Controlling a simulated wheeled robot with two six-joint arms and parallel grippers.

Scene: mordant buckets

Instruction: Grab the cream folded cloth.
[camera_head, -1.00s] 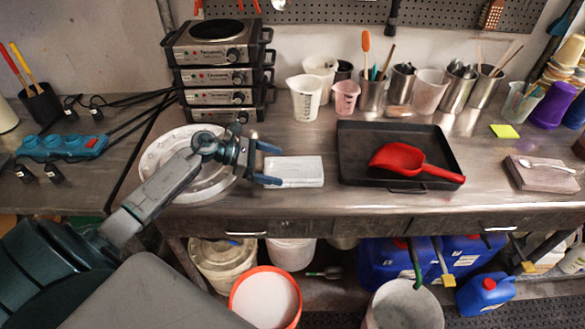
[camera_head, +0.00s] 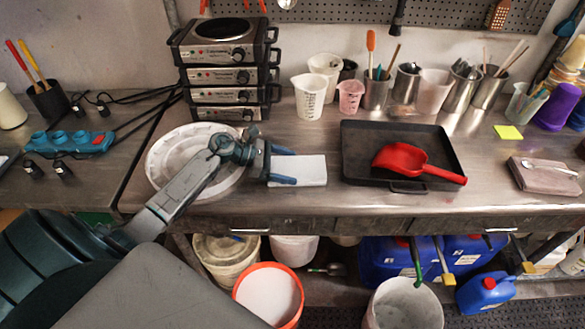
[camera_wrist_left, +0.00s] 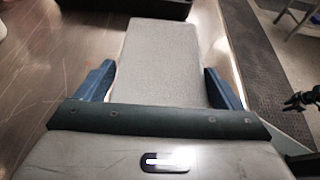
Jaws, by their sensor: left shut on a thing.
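The cream folded cloth (camera_head: 306,170) looks like a flat, near-white rectangle on the metal bench, left of the black tray. My left gripper (camera_head: 284,166) is at the cloth's left end, with one blue finger on its far side and one on its near side. In the left wrist view the cloth (camera_wrist_left: 160,60) runs away from the gripper (camera_wrist_left: 166,88) between its two fingers, and the jaws are shut on it. The cloth's end close to the palm is hidden. My right gripper is not in view.
A black tray (camera_head: 362,130) holding a red scoop (camera_head: 405,160) is just right of the cloth. A white round lid or basin (camera_head: 165,160) lies under my left arm. Stacked hot plates (camera_head: 222,75) and several cups stand behind. The bench's front edge is close to the cloth.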

